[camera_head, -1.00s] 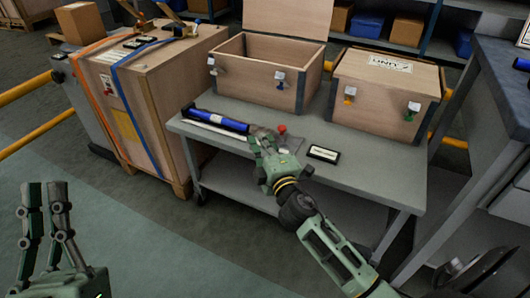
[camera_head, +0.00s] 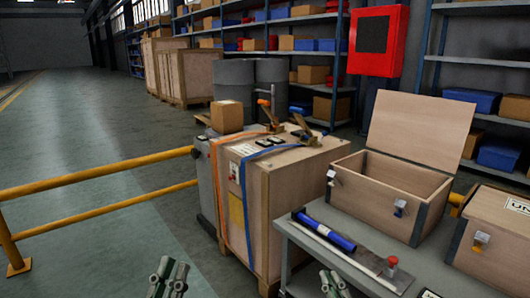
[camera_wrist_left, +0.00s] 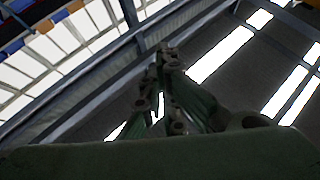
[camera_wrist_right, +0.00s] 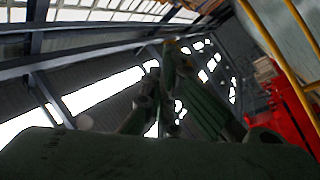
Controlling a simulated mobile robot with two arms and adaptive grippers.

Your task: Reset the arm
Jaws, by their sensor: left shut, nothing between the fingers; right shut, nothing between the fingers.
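My left gripper (camera_head: 167,277) shows at the bottom of the head view, left of the wooden crate, pointing up with its fingers together. It is shut and empty, and the left wrist view shows its fingers (camera_wrist_left: 163,85) against the roof. My right gripper (camera_head: 333,284) shows at the bottom of the head view, in front of the grey table's edge. It is shut and empty too, and the right wrist view shows its fingers (camera_wrist_right: 160,90) pointing up at the roof. Both arms are mostly out of the head view.
The grey table (camera_head: 312,256) bears a blue cylinder (camera_head: 328,232), a red-topped part (camera_head: 392,262), an open wooden box (camera_head: 362,199) and a closed one (camera_head: 487,238). A strapped crate (camera_head: 292,187) stands left of it. A yellow rail (camera_head: 100,173) runs at the left.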

